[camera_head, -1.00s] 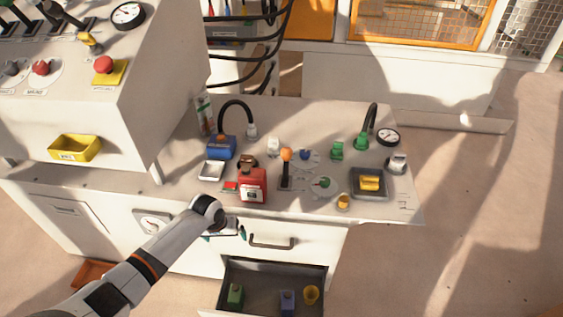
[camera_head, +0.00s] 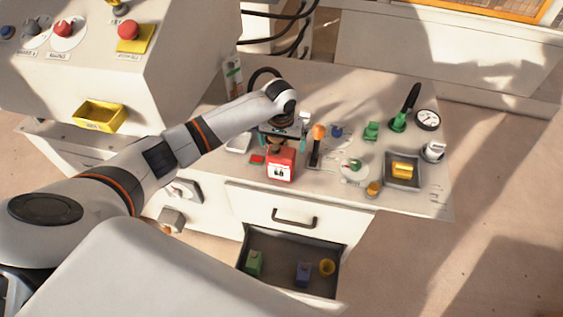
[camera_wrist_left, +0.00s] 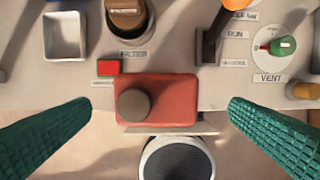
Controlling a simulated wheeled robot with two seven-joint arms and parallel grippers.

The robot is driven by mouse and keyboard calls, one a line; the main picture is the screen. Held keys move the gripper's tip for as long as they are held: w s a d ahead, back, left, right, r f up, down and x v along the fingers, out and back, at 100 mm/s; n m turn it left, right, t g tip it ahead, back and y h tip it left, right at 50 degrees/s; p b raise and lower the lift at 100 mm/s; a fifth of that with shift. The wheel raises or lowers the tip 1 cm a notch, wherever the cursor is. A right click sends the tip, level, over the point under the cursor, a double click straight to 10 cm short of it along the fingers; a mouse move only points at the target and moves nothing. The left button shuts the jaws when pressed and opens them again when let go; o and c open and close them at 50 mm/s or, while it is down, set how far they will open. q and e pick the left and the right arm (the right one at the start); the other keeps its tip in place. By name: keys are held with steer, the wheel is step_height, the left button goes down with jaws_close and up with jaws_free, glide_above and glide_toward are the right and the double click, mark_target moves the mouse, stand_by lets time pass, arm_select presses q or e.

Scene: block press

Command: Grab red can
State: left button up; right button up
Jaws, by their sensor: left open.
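The red can (camera_head: 281,166) stands upright on the bench near its front edge, with a white label on its front. In the left wrist view, the red can (camera_wrist_left: 180,97) is seen from above, with a dark round cap on its left part. My left gripper (camera_head: 284,143) is above and slightly behind the can in the head view. It is open and empty. In the left wrist view its two teal fingers stand wide apart, left and right of the can, with gaps on both sides. My right gripper is not in view.
A black lever with an orange knob (camera_head: 319,131) stands close right of the can. An open drawer (camera_head: 290,244) holds several small items below the bench.

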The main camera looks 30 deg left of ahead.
mark_target(281, 151)
arm_select(q)
steer(key=f, duration=0.4)
steer(key=shift+w+a+f+p, duration=0.2)
steer(key=shift+a+f+p, duration=0.1)
steer(key=shift+f, duration=0.1)
steer(key=shift+r, duration=0.1)
steer(key=c, duration=1.8)
